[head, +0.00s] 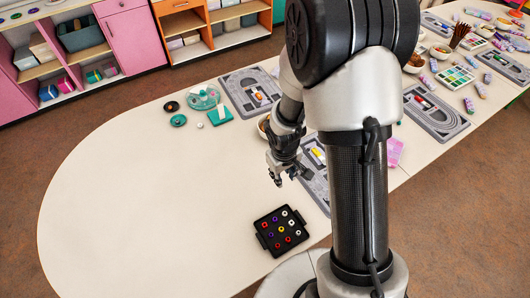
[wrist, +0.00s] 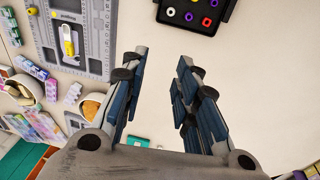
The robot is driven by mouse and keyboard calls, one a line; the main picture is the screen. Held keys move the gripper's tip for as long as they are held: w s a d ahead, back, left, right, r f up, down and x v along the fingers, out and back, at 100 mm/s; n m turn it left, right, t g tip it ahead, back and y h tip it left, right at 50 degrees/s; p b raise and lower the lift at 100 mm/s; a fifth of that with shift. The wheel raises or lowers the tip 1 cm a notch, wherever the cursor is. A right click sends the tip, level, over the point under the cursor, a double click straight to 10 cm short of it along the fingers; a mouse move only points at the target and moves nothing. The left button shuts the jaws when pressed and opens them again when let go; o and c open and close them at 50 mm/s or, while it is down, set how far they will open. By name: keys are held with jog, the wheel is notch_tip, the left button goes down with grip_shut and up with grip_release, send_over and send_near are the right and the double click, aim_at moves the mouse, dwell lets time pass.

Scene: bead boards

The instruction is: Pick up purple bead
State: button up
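Small ring-shaped beads sit in a black tray (head: 262,239) with two handles, on the table below my gripper in the head view. A purple bead (head: 271,235) is near the tray's left side, and another purple bead (head: 275,219) is near its back edge. The tray (wrist: 226,18) is cut off at the top of the wrist view, where a purple bead (wrist: 189,16) lies between a white and a red one. My gripper (head: 283,179) hangs above the table behind the tray. Its fingers (wrist: 157,68) are apart with nothing between them.
A grey bead board (wrist: 75,50) with a yellow piece lies near my gripper, and more boards (head: 437,115) line the table. Teal dishes (head: 203,98) and a teal block (head: 220,115) stand at the back. The table's left part is clear.

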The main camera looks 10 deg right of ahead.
jog(key=n+g+y+p, duration=0.1)
jog(key=p, duration=0.4)
send_over(275, 218)
notch_tip(275, 218, down, 8)
jog(key=f+b, duration=0.8)
jog(key=s+f+b, duration=0.1)
jog(key=f+b, duration=0.3)
jog(key=shift+d+f, duration=0.2)
jog(key=shift+f, duration=0.2)
jog(key=f+b, duration=0.4)
jog(key=f, duration=0.1)
jog(key=shift+w+a+f+b, duration=0.2)
jog(key=shift+w+a+b, duration=0.05)
jog(key=shift+w+b, duration=0.1)
jog(key=shift+r, duration=0.1)
jog(key=c, duration=0.5)
